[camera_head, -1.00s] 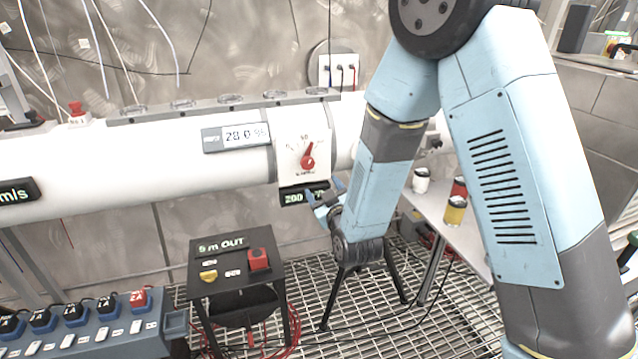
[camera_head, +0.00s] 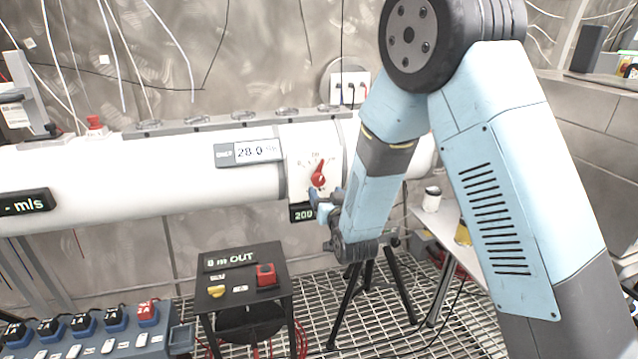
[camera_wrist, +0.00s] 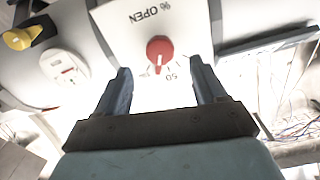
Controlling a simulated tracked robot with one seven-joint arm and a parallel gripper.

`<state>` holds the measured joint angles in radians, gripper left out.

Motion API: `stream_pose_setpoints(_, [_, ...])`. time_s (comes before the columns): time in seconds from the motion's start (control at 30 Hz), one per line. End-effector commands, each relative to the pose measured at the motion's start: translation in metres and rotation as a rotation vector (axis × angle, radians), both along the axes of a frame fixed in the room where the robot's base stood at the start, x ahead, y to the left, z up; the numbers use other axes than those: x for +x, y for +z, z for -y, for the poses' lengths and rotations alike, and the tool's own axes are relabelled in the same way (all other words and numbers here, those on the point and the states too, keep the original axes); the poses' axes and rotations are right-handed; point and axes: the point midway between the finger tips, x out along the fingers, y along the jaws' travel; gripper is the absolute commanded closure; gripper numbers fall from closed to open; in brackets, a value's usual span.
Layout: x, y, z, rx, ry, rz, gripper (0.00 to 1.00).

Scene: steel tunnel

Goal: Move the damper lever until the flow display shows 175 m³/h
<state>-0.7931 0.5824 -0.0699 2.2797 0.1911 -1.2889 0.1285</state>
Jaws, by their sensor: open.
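The red damper lever (camera_head: 318,174) is a knob with a pointer on a white dial plate (camera_head: 305,160) on the large white pipe. My gripper (camera_head: 328,200) is just below and right of the lever in the head view. In the wrist view my gripper (camera_wrist: 160,78) is open, its fingers on either side of the lever's line and short of it. The flow display (camera_head: 301,213) under the plate reads about 200; its right part is hidden by my gripper.
A display (camera_head: 250,152) on the pipe reads about 28.0. A row of sockets (camera_head: 90,335) is at the lower left. A table with a white cup (camera_head: 432,198) is at the right.

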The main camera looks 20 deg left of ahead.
Motion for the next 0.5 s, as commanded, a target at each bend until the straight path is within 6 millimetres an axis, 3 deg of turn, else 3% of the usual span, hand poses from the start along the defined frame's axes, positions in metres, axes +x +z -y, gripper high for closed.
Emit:
stream_pose_setpoints(0.2, [0.033,0.0,-0.02,0.0,0.0,0.001,0.29])
stream_pose_setpoints(0.5, [0.061,0.0,-0.037,-0.002,-0.001,0.001,0.29])
